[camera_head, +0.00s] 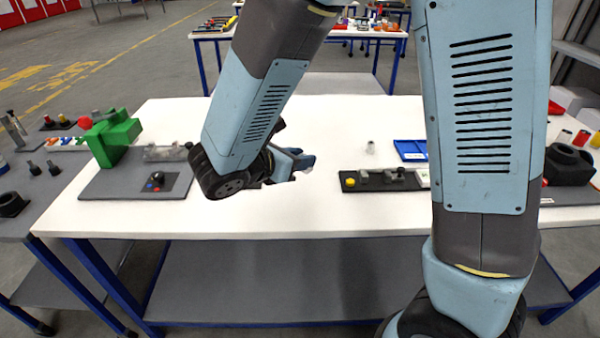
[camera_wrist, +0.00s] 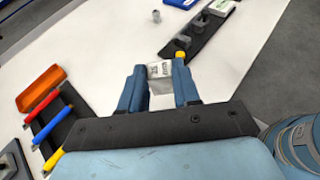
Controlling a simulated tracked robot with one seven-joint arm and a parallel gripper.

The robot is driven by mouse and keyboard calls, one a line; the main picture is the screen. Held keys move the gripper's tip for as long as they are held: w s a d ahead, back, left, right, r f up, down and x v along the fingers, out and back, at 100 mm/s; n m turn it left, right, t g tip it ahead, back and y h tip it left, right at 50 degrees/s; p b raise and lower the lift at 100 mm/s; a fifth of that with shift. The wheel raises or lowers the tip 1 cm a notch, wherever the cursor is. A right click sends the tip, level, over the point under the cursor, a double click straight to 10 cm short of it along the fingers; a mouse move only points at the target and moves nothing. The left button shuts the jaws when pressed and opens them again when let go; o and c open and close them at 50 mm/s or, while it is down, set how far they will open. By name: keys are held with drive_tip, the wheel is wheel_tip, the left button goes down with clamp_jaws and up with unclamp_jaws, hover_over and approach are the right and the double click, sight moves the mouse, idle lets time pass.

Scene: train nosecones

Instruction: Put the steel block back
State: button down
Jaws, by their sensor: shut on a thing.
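The steel block (camera_wrist: 159,71) is a small grey piece with dark print on its face. In the wrist view it sits between the two blue fingertips of my gripper (camera_wrist: 158,82), which is shut on it. In the head view my gripper (camera_head: 298,163) is over the white table, left of a long black tray (camera_head: 385,185), and the block cannot be made out there. The black tray, also in the wrist view (camera_wrist: 211,34), bears a yellow knob (camera_wrist: 180,55) and grey pieces. The block appears apart from the tray.
A small metal cylinder (camera_head: 370,147) and a blue tray (camera_head: 410,150) stand behind the black tray. An orange bin (camera_wrist: 40,86) and a rack of coloured-handled tools (camera_wrist: 50,118) are at left in the wrist view. A green machine (camera_head: 112,138) stands at the table's left.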

drive_tip(key=w+f, duration=0.3)
drive_tip(key=w, duration=0.1)
drive_tip(key=w+f, duration=0.3)
drive_tip(key=w, duration=0.1)
drive_tip(key=w+f, duration=0.3)
drive_tip(key=w, duration=0.1)
drive_tip(key=shift+d, duration=0.25)
drive_tip(key=shift+f, duration=1.55)
drive_tip(key=c, duration=0.8)
unclamp_jaws()
drive_tip(key=shift+f, duration=0.1)
